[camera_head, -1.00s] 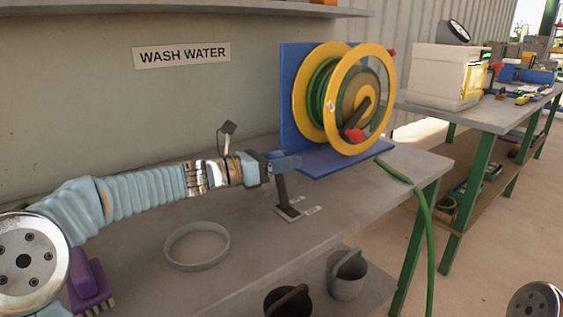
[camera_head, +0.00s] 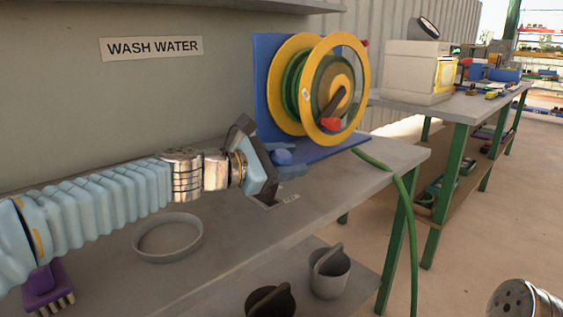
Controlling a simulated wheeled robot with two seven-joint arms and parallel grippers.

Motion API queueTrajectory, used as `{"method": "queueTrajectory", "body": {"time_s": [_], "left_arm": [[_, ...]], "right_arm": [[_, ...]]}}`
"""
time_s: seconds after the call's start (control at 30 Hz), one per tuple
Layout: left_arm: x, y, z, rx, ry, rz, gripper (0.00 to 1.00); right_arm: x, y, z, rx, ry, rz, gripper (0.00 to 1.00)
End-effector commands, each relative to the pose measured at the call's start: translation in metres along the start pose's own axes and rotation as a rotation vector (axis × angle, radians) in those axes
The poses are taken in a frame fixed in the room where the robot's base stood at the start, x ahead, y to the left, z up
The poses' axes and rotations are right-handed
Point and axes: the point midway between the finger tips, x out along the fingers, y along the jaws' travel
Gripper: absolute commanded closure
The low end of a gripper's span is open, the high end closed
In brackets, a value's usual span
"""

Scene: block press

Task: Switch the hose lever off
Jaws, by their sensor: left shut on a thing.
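The hose lever has a blue grip (camera_head: 283,157) and stands on a small dark base plate (camera_head: 266,203) with a pale label beside it on the bench. My left gripper (camera_head: 284,164) is shut on the lever's grip, with its dark jaws tilted around it. The gripper body hides the lever's stem, so its exact lean cannot be told. The hose reel (camera_head: 318,88), with yellow rims, green hose and a blue backboard, stands just behind and right of the gripper. My right gripper is out of view; only part of my right arm shows at the lower right.
A grey ring (camera_head: 168,257) lies on the bench (camera_head: 225,232) below my left arm. Two dark buckets stand on the lower shelf; the grey one (camera_head: 330,284) shows best. A purple brush (camera_head: 43,284) is at lower left. The green hose (camera_head: 408,215) hangs off the bench's right end.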

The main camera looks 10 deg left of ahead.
Motion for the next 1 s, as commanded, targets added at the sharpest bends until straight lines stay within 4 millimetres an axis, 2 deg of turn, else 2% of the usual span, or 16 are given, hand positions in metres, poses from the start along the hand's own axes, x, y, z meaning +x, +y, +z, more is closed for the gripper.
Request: {"method": "queueTrajectory", "body": {"time_s": [0.6, 0.63, 0.77, 1.0], "left_arm": [[0.0018, -0.0077, -0.0014, 0.042, 0.012, -0.004, 1.0], [0.0018, -0.0078, -0.0015, 0.042, 0.012, -0.004, 0.51], [0.0017, -0.0072, -0.0011, 0.041, 0.011, -0.002, 0.31], [0.0012, -0.0062, -0.0001, 0.041, 0.01, 0.0, 0.31]], "right_arm": [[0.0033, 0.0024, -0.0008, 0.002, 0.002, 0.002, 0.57], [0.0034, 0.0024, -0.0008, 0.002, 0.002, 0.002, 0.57], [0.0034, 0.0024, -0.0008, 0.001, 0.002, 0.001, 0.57], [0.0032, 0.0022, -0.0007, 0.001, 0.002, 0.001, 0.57]]}}
